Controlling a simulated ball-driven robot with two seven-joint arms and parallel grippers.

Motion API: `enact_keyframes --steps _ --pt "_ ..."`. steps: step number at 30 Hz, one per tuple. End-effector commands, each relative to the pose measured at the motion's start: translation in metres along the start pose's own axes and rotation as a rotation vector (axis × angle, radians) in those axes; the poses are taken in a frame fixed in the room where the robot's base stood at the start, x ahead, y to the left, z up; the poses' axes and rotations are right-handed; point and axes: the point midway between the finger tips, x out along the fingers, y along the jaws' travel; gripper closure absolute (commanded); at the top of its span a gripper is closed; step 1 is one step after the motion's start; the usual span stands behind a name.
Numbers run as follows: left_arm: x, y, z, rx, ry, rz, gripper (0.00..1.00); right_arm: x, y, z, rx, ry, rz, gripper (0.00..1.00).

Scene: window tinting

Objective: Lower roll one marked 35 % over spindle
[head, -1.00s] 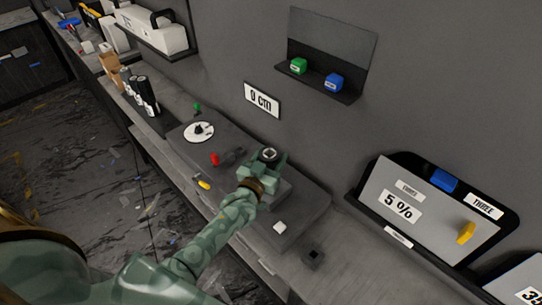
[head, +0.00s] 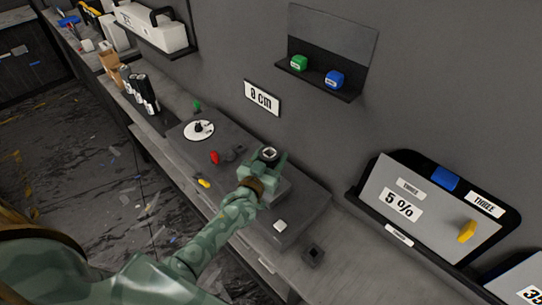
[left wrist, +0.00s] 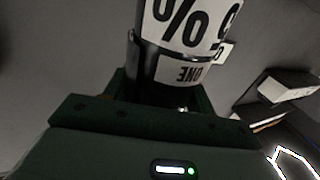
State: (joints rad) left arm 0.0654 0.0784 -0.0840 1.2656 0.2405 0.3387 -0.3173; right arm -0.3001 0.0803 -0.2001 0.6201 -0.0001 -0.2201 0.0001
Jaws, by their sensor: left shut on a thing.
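My left gripper (head: 264,168) is shut on a dark roll. Its round top with a pale ring, roll one (head: 268,153), shows between the fingers in the head view. In the left wrist view the roll (left wrist: 182,45) stands up from the jaws, with a white label reading "%" and part of a digit, and a smaller upside-down "ONE" label. The roll is over the grey machine bed (head: 305,205). The gripper hides what is under the roll, so I cannot tell whether it is around a spindle. My right gripper is not in view.
On the bed are a white disc with a dark knob (head: 198,130), a red knob (head: 214,157) and a white button (head: 280,225). Several dark rolls (head: 146,95) stand at the back left.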

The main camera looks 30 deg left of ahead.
Motion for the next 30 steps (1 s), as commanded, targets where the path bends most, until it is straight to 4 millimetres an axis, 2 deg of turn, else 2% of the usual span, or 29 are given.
enact_keyframes --steps 9,10,12,23,26,30 --pt "0.0 0.0 -0.001 -0.001 0.002 0.0 0.76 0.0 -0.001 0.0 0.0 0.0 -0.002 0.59" --pt "0.0 0.0 -0.001 -0.001 0.002 0.0 0.39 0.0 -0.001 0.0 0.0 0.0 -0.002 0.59" --pt "0.0 0.0 -0.001 0.0 0.002 0.0 0.19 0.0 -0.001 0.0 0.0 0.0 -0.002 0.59" --pt "-0.005 0.0 0.001 0.0 -0.002 0.0 0.19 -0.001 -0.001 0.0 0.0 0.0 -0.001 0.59" --pt "-0.019 0.0 0.001 0.0 -0.002 0.0 0.19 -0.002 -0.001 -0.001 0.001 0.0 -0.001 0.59" --pt "-0.053 0.0 0.001 0.0 -0.003 0.0 0.19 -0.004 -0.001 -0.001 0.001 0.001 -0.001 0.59"
